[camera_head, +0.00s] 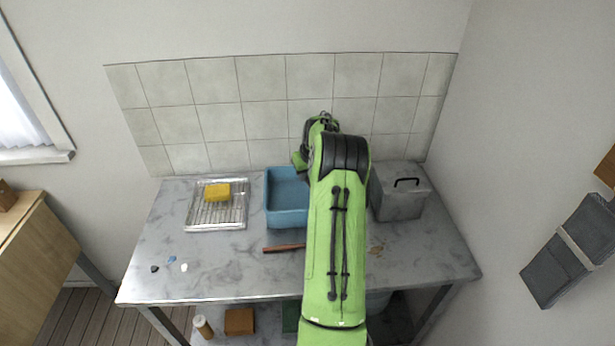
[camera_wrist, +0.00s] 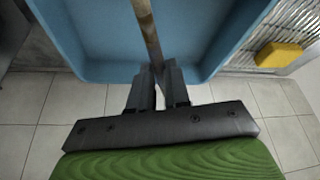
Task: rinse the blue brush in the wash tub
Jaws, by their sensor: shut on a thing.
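The blue wash tub (camera_head: 287,218) stands on the marble-topped table, left of my arm. Its wall and floor also fill the top of the wrist view (camera_wrist: 90,45). My gripper (camera_wrist: 158,68) is shut on a thin brown brush handle (camera_wrist: 147,27), which reaches across the view of the tub. No blue part of the brush shows, and its head is out of view. I cannot tell whether the brush touches the tub. In the head view my arm hides the fingers and part of the tub's right side.
A yellow sponge (camera_head: 217,192) lies on a wire rack tray (camera_head: 216,216) left of the tub. A grey lidded box (camera_head: 400,202) stands right of my arm. A reddish-brown stick (camera_head: 284,248) lies in front of the tub. Small scraps (camera_head: 172,259) lie front left. The tiled wall (camera_head: 210,123) is close behind.

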